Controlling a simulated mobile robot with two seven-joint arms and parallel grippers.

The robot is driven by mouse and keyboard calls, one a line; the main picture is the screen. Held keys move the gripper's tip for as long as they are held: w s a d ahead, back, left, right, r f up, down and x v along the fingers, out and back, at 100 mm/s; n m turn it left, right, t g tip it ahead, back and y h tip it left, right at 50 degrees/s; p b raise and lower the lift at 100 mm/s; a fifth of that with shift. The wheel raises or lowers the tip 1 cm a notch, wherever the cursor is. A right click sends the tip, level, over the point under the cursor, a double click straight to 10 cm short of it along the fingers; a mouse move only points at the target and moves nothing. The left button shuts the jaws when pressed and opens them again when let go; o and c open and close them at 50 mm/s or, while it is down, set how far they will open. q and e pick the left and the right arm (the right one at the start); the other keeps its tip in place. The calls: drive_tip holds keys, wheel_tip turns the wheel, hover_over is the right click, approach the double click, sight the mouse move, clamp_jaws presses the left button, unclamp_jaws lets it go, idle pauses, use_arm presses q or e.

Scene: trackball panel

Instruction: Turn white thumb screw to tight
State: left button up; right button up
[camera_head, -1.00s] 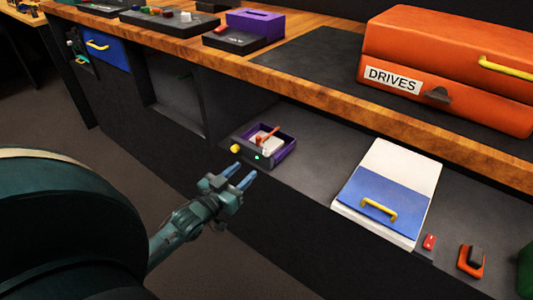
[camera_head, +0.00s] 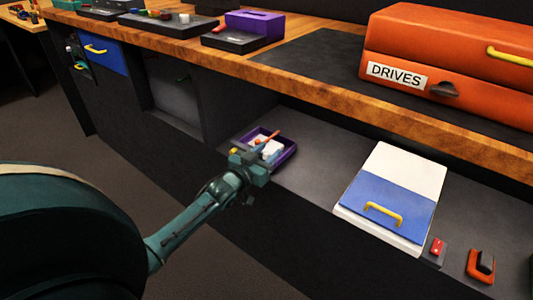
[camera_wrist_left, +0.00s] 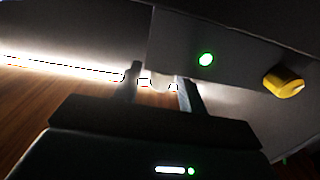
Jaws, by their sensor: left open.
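My left gripper (camera_head: 250,164) is at the front face of the small purple-rimmed box (camera_head: 289,155) on the lower shelf. Its fingertips are hidden in the head view. In the left wrist view the gripper (camera_wrist_left: 160,86) is open, its two fingers apart and pointing at the grey panel face. A pale, overexposed shape (camera_wrist_left: 158,81) shows between the fingertips; it may be the white thumb screw, but glare hides its outline and whether the fingers touch it. My right gripper is not in view.
A white-and-blue box with a yellow handle (camera_head: 384,213) stands to the right on the shelf. The wooden worktop edge (camera_head: 320,95) runs above.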

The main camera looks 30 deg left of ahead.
use_arm(q)
drive_tip(key=shift+c, duration=0.4)
clamp_jaws()
drive_tip(key=shift+r+m+h, duration=0.1)
drive_tip(key=shift+m+h, duration=0.4)
drive_tip(key=shift+h, duration=0.3)
drive_tip(key=shift+m+h, duration=0.3)
drive_tip(key=shift+h, duration=0.2)
drive_tip(key=shift+o, duration=0.4)
unclamp_jaws()
